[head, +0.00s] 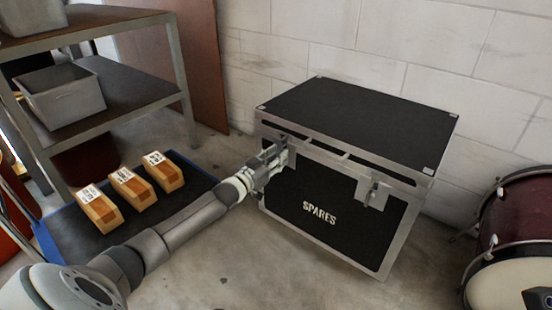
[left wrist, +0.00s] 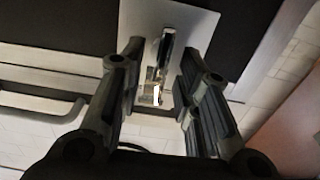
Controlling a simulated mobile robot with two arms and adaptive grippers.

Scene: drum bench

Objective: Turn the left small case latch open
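The black case (head: 300,180) with metal edges and the word SPARES stands on the floor with its lid down. My left gripper (head: 272,158) is at the left latch on its front, largely covering that latch in the head view. In the left wrist view the latch (left wrist: 160,62) shows as a narrow metal piece on a pale plate (left wrist: 184,22), between my two spread fingers. Gaps show on both sides of it, so the gripper looks open. Whether a finger touches it is unclear. The right latch (head: 372,194) is uncovered. My right gripper is out of view.
A shelf (head: 130,90) with a grey bin (head: 62,100) stands behind. Drums (head: 515,215) stand at the right. The wall is behind the case.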

